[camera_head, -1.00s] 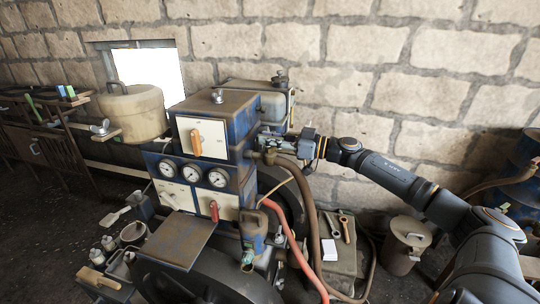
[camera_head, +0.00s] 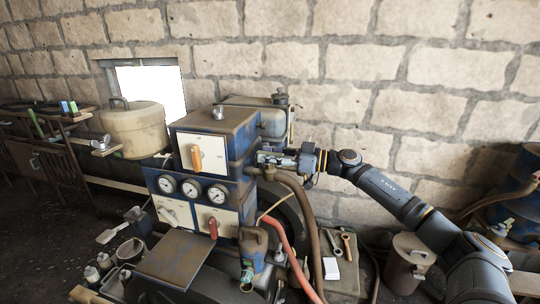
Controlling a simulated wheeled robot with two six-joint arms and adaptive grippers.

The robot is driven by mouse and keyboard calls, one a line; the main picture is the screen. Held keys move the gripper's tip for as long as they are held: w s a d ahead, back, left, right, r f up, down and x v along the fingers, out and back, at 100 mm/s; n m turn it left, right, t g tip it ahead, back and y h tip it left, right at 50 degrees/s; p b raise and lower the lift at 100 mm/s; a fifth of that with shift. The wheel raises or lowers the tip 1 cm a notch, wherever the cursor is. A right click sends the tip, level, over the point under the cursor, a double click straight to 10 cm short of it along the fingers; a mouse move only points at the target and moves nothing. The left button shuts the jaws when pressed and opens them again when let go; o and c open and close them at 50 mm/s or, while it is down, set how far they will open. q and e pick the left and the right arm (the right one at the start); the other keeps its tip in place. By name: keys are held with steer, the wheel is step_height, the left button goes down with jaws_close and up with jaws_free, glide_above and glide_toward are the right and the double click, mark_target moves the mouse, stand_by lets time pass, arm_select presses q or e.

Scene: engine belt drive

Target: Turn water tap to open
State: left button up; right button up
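A blue engine block (camera_head: 240,148) with a cream panel and gauges stands in the middle of the head view. On its right side a brownish pipe fitting, which looks like the water tap (camera_head: 268,173), joins a thick brown hose (camera_head: 311,218). My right gripper (camera_head: 270,158) comes in from the right and sits against this side of the block, just above the fitting. Its fingertips are small and partly merged with the parts there, so I cannot tell whether they touch the tap or are closed. The tap's handle is not clearly visible. My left gripper is out of view.
An orange handle (camera_head: 196,158) and a red handle (camera_head: 213,228) are on the block's front. A red hose (camera_head: 296,262) runs down beside the brown one. A lidded can (camera_head: 408,264) stands at the lower right, below my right arm. A stone wall is behind.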

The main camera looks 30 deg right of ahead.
mark_target(270, 153)
steer(key=shift+r, duration=0.3)
step_height(270, 153, up, 9)
steer(key=shift+r, duration=0.2)
stand_by(0.6)
